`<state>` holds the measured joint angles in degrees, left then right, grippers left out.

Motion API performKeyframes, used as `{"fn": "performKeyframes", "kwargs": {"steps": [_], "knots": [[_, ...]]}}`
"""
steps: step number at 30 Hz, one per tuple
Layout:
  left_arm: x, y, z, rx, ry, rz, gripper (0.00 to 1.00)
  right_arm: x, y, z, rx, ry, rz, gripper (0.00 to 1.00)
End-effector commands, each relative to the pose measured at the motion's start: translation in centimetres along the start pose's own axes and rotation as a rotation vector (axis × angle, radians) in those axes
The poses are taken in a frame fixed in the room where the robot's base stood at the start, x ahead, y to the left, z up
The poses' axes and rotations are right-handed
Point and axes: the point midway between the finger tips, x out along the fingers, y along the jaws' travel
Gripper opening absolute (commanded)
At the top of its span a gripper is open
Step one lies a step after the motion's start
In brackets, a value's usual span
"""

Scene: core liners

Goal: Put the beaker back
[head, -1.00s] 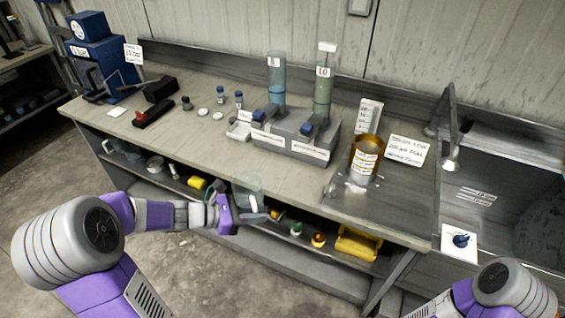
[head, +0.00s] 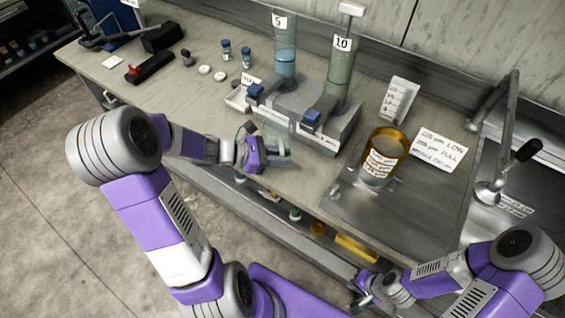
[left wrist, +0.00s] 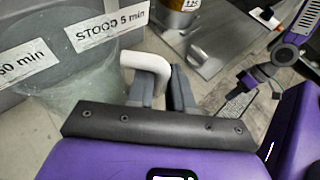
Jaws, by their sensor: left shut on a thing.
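The beaker (left wrist: 82,70) is clear, faintly green glass with a white handle (left wrist: 146,64). In the left wrist view my left gripper (left wrist: 166,92) is shut on that handle, and the beaker hangs to the left of the fingers. In the head view the left gripper (head: 275,158) is at the bench's front edge, before the grey two-column stand (head: 318,118). The beaker is see-through there and its outline is hard to make out; I cannot tell whether it touches anything. My right gripper (head: 365,288) is low in front of the bench, empty and apparently open.
Two tall cylinders marked 5 (head: 285,55) and 10 (head: 341,75) rise from the stand. An amber container (head: 384,157) stands on the metal drain area (head: 410,195), near a tap (head: 488,190). A shelf runs below the bench.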

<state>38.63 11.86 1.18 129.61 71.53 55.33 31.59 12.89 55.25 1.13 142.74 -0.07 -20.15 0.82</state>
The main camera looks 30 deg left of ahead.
Motion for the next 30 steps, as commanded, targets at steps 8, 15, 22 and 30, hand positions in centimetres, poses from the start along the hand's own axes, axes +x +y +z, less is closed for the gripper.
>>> {"fn": "performKeyframes", "kwargs": {"steps": [8, 15, 22, 30], "knots": [[1.1, 0.0, -2.5, -0.001, -0.001, -0.001, 0.0, 0.9, 0.3, -0.1, 0.0, 0.0, 0.0, 0.0], [2.1, 0.0, -4.9, 0.001, -0.001, -0.001, 0.0, 1.6, 0.6, -0.1, 0.0, 0.001, 0.0, 0.0], [2.1, 0.0, -4.9, 0.002, -0.001, 0.0, 0.0, 1.6, 0.6, -0.1, 0.0, 0.001, 0.0, 0.0], [2.1, 0.0, -5.0, 0.001, 0.0, 0.0, 0.46, 1.7, 0.6, -0.1, 0.0, 0.001, 0.0, 0.0]]}}
